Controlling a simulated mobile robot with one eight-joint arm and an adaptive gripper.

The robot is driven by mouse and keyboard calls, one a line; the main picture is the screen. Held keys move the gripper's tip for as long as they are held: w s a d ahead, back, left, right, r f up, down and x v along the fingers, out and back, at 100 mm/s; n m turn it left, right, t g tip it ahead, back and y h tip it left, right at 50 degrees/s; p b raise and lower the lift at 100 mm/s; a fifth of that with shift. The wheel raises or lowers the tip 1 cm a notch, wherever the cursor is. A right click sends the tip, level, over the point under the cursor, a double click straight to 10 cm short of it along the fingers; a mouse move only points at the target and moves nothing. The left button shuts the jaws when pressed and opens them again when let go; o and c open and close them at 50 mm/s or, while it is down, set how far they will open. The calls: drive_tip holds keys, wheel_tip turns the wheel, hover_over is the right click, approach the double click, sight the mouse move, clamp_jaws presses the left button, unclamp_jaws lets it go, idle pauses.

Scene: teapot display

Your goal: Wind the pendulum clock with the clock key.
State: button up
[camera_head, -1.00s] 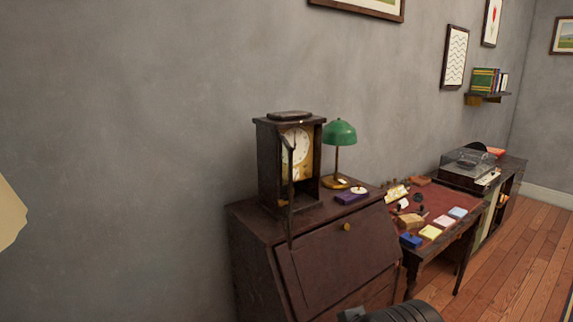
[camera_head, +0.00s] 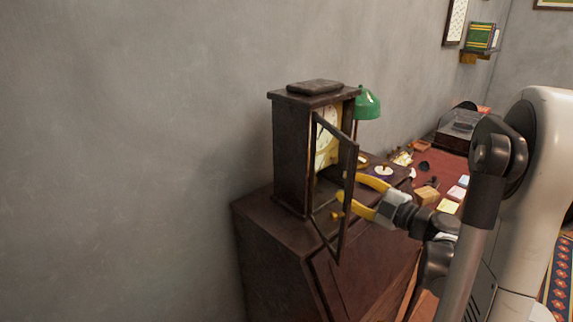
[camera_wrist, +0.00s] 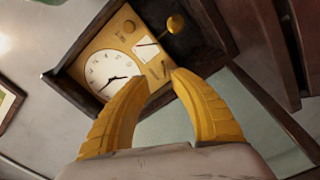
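The pendulum clock (camera_head: 293,150) stands on the dark wooden desk, with its framed glass door (camera_head: 349,200) swung open toward the viewer. In the wrist view its white dial (camera_wrist: 108,72), brass plate and round pendulum bob (camera_wrist: 175,23) show tilted, beyond the fingertips. My gripper (camera_head: 347,190) has two yellow fingers, spread apart with nothing seen between them, at the open front of the clock and close to the door. The gripper also shows in the wrist view (camera_wrist: 158,78), its tips below the dial and plate. I cannot make out the clock key in any view.
The desk (camera_head: 265,215) has a sloping front below the clock. A red-topped table (camera_head: 450,172) with several small items lies beyond. Bare wall is at left.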

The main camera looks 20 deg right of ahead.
drive_tip(key=b+x, duration=0.1)
drive_tip(key=x, duration=0.6)
drive_tip(key=b+x, duration=0.1)
drive_tip(key=x, duration=0.2)
drive_tip(key=shift+w+a+f+b, duration=0.15)
drive_tip(key=shift+a+f+b, duration=0.05)
drive_tip(key=shift+f+b, duration=0.1)
clamp_jaws()
